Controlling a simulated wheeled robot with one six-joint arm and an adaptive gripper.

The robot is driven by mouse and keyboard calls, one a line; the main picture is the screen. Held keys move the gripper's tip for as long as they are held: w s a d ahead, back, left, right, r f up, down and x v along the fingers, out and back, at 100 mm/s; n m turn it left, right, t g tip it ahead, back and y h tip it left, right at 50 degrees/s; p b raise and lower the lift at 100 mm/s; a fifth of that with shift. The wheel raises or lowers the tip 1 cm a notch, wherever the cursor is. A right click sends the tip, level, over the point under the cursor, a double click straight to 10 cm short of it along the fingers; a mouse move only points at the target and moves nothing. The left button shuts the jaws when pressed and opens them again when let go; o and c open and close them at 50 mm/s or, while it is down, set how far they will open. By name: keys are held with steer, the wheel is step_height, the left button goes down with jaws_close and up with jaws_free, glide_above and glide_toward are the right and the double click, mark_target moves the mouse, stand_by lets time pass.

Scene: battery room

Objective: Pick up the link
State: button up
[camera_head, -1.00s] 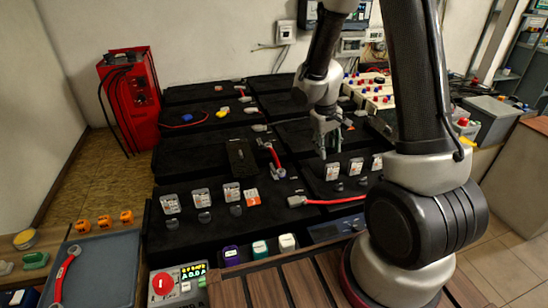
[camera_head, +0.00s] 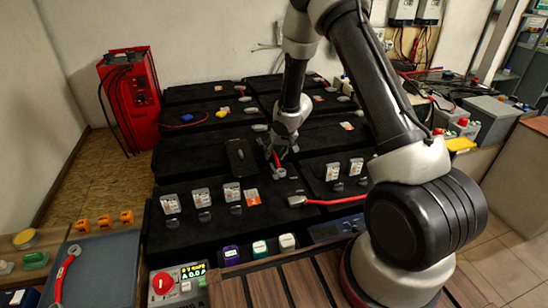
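A short red link (camera_head: 276,160) with grey ends lies on the black battery tops in the middle of the head view. Its near grey end is visible; its far end is hidden behind my gripper. My gripper (camera_head: 281,152) points down right over the link, its fingers close to the red bar. I cannot tell whether the fingers touch it or are shut on it. Another red bar with light ends (camera_head: 65,272) lies in the grey tray at the lower left.
A red cable (camera_head: 335,201) lies to the right. A dark flat block (camera_head: 240,157) sits just left of the link. Grey-white labelled pieces (camera_head: 232,193) stand along the front. A red cabinet (camera_head: 130,95) stands at the left, and a control box with a red button (camera_head: 163,284) at the front.

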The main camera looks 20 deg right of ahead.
mark_target(274, 152)
steer(key=shift+w+a+f, duration=0.1)
steer(key=shift+w+f, duration=0.15)
steer(key=shift+f, duration=0.35)
jaws_close()
steer(key=shift+r, duration=0.1)
step_height(274, 152, up, 10)
steer(key=shift+f, duration=0.1)
stand_by(0.4)
